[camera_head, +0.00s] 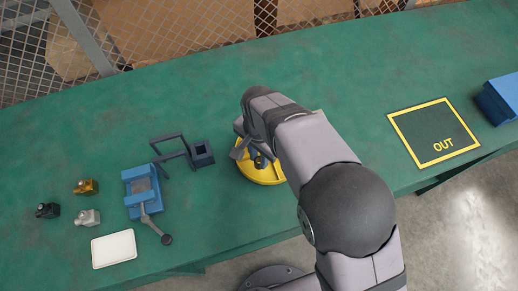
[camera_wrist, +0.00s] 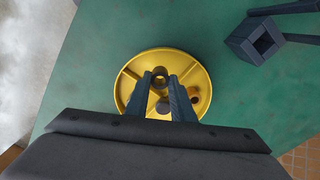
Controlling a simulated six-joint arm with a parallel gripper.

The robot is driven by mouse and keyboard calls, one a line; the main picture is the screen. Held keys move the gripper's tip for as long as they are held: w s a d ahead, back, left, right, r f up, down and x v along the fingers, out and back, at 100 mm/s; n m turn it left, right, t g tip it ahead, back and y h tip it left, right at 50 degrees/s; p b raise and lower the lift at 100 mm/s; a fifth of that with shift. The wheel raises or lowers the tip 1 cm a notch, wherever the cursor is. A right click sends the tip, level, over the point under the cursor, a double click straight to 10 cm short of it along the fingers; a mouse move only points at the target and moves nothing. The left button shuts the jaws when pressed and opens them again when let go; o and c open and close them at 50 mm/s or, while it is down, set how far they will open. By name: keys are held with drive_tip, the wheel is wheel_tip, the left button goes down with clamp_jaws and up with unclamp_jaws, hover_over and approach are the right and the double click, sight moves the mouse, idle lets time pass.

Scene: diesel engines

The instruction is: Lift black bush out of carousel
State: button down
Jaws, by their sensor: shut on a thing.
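The yellow carousel (camera_wrist: 139,68) is a round, divided tray on the green bench; in the head view the carousel (camera_head: 262,178) is partly hidden by my arm. My gripper (camera_wrist: 160,80) is over it, its two dark fingers shut on a dark, ring-shaped bush, the black bush (camera_wrist: 160,72), near the carousel's middle. Whether the bush is clear of the tray I cannot tell. A copper-coloured bush (camera_wrist: 193,92) and a grey round piece (camera_wrist: 163,107) show in other compartments, partly behind the fingers. In the head view my gripper (camera_head: 255,155) is mostly hidden by my wrist.
A dark square socket on a frame (camera_head: 203,155) stands left of the carousel. The OUT mat (camera_head: 434,133) at right is empty, beside a blue box (camera_head: 500,99).

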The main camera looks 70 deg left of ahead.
drive_tip(key=shift+r+p, duration=0.9)
drive_tip(key=shift+r, duration=0.4)
drive_tip(key=shift+w, duration=0.1)
